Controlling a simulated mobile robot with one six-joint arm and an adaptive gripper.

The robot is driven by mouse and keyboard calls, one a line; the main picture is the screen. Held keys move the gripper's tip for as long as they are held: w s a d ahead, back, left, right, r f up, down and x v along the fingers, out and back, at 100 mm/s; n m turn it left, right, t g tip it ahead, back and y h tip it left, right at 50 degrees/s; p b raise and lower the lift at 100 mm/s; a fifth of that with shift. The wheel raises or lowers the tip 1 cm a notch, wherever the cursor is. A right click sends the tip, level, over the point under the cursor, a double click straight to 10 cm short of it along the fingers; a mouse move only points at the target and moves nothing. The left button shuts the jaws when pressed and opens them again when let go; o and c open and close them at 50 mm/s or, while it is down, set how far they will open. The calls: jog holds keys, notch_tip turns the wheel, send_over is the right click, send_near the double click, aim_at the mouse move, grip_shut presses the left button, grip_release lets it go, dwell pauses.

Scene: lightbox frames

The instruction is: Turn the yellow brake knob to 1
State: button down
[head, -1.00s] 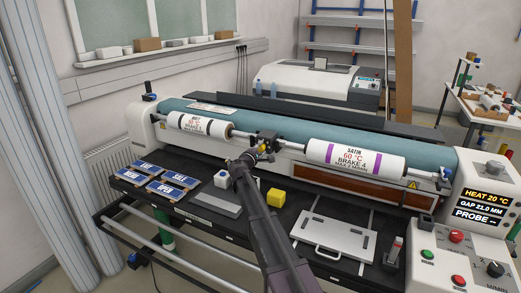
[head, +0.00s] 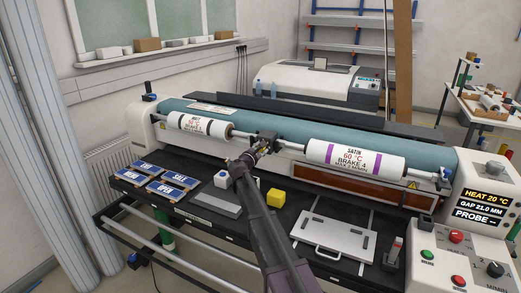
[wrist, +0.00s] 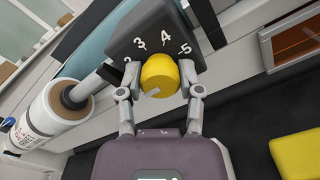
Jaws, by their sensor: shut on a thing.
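The yellow brake knob (wrist: 158,72) sits on a dark block (wrist: 140,38) with white numerals 2, 3, 4 and 5 around it. My gripper (wrist: 159,82) is shut on the knob, one finger on each side, in the wrist view. A pale mark shows on the knob's near lower part; I cannot tell which number the knob is set to. The 1 is not visible. In the head view my gripper (head: 262,145) is at the block between the two rolls, and the knob is hidden there.
A roll marked MATT (head: 200,125) is left of the gripper; a SATIN roll marked BRAKE 4 (head: 352,158) is right. A yellow cube (head: 275,198), a white cube (head: 221,180) and a white board (head: 333,236) with handles lie on the black bench before the machine.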

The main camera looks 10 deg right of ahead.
jog(key=shift+w+r, duration=0.1)
jog(key=shift+w, duration=0.05)
jog(key=shift+c, duration=1.3)
grip_release()
jog(key=shift+s, duration=0.2)
jog(key=v, duration=1.1)
jog(key=shift+s+a, duration=0.25)
